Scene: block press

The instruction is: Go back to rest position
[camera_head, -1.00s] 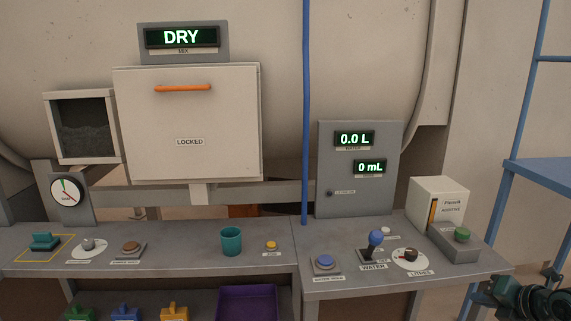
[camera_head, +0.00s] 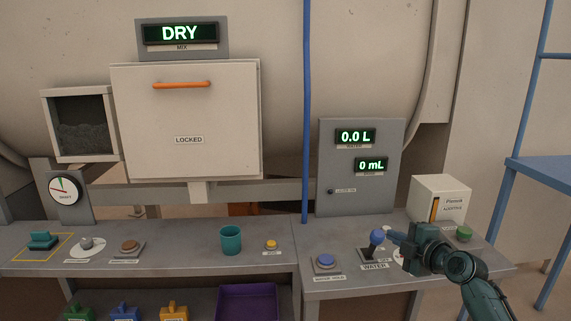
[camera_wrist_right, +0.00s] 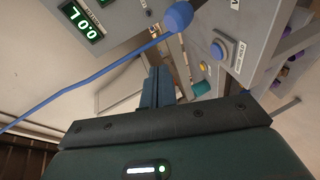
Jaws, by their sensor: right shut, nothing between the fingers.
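My right gripper (camera_head: 392,234) is over the right end of the grey bench, its fingers pointing left beside the blue-knobbed water lever (camera_head: 376,238). The fingers are shut and empty. In the right wrist view the shut fingers (camera_wrist_right: 157,86) show just below the lever's blue knob (camera_wrist_right: 178,16). I cannot tell whether they touch the knob. My right arm and gripper cover most of the litres dial. My left gripper is not in view.
The grey panel (camera_head: 355,190) reads 0.0 L and 0 mL. A white additive box (camera_head: 440,192) and a green button (camera_head: 464,233) stand to the right. A blue round button (camera_head: 325,261) lies left of the lever. A teal cup (camera_head: 231,240) stands on the left bench. The display (camera_head: 180,34) reads DRY.

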